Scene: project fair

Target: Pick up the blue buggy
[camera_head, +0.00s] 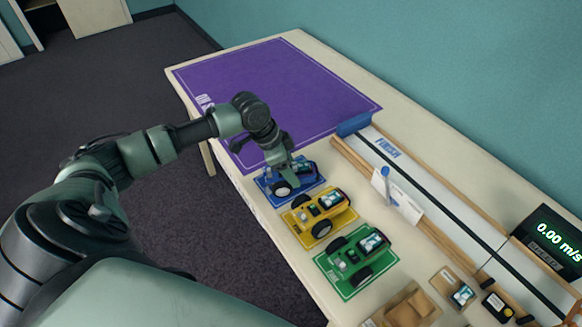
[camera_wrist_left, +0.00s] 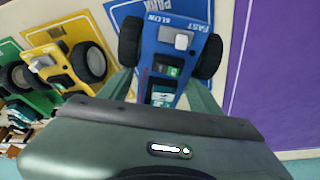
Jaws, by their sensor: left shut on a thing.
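The blue buggy (camera_head: 296,173) sits over its blue parking mat (camera_head: 264,184), nearest the purple mat in the row. My left gripper (camera_head: 285,165) reaches down onto it from above and is shut on its body. In the left wrist view the blue buggy (camera_wrist_left: 172,50) lies between the two fingers, with its black wheels outside them and "SLOW" and "FAST" printed on its top. The gripper hides part of it in the head view. I cannot tell whether its wheels touch the mat. My right gripper is not in view.
A yellow buggy (camera_head: 316,213) stands close beside the blue one, then a green buggy (camera_head: 356,255). A track (camera_head: 440,206) with a blue end block (camera_head: 354,125) runs along the right. The purple mat (camera_head: 290,85) is clear. A speed display (camera_head: 551,240) stands at far right.

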